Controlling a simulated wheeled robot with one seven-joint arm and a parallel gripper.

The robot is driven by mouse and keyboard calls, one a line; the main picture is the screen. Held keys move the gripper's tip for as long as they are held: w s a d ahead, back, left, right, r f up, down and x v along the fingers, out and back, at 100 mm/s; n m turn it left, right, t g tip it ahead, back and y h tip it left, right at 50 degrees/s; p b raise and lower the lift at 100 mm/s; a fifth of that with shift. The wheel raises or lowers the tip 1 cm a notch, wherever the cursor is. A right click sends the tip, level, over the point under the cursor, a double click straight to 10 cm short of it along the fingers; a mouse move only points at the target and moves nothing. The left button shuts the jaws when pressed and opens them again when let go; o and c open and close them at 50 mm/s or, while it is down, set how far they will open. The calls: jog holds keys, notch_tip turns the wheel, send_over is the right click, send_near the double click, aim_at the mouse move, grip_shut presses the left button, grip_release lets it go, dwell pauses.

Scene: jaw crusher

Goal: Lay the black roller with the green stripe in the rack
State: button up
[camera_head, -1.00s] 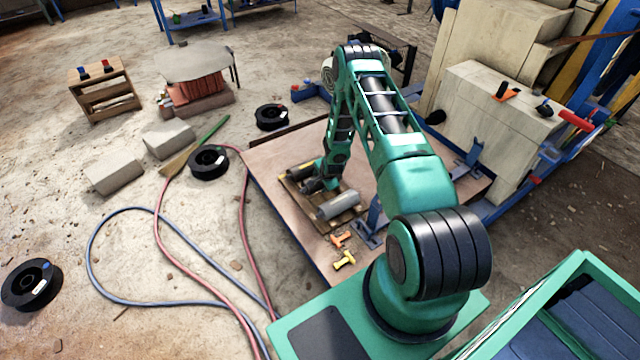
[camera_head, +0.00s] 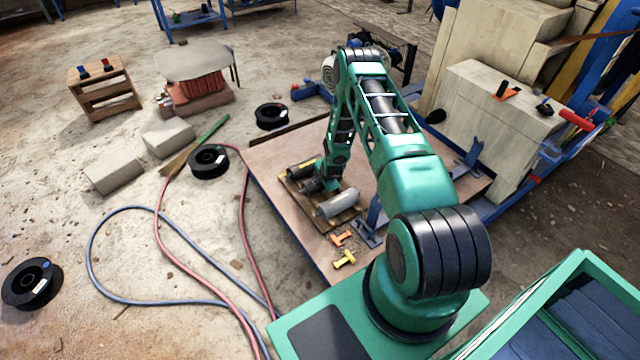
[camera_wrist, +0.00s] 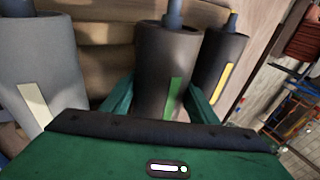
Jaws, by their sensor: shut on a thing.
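The black roller with the green stripe (camera_wrist: 168,75) is between my gripper's green fingers (camera_wrist: 160,102) in the wrist view. My gripper is shut on it. It lies between a grey roller with a cream stripe (camera_wrist: 42,70) and a black roller with a yellow stripe (camera_wrist: 220,70), roughly parallel to both. The wooden rack (camera_wrist: 105,62) shows behind them. In the head view, the rack (camera_head: 347,220) is on the brown board, with the grey roller (camera_head: 338,203) at its near end. My arm partly hides the held roller there; I cannot tell whether it touches the rack.
The brown board (camera_head: 275,205) carries the rack. An orange piece (camera_head: 341,238) and a yellow piece (camera_head: 344,260) lie just in front of it. Blue brackets (camera_head: 368,235) stand to the right. Hoses (camera_head: 165,215) and black spools (camera_head: 208,161) lie on the floor at left.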

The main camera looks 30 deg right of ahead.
jog(key=shift+f, duration=0.15)
jog(key=o, duration=1.9)
jog(key=shift+c, duration=0.2)
jog(key=shift+s+f, duration=0.2)
jog(key=shift+s, duration=0.2)
jog(key=v, duration=0.7)
jog(key=w+v, duration=0.1)
jog(key=v, duration=0.2)
jog(key=shift+s+r, duration=0.2)
jog(key=shift+r, duration=0.35)
jog(key=shift+r, duration=0.1)
